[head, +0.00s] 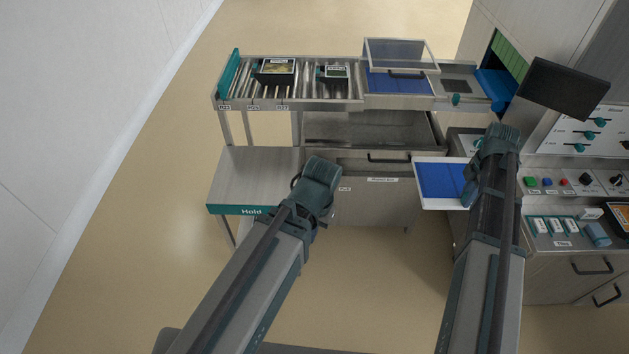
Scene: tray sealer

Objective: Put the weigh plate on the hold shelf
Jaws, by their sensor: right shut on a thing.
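The weigh plate, a flat blue panel with a pale rim (419,183), is raised in front of the cabinet's right part. My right gripper (468,186) is shut on its right edge; my own wrist hides part of the jaws. The hold shelf (240,172) is a bare grey top with a teal front edge marked "Hold", at the left below the conveyor. My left gripper (297,183) is at the shelf's right end, apart from the plate. Its fingers are mostly hidden behind its wrist, so its opening is unclear.
A roller conveyor (305,88) with two dark trays runs behind the shelf. A clear cover (396,53) stands over a blue surface. A dark monitor (565,89) and control panel (563,183) are at the right. The shelf top is clear.

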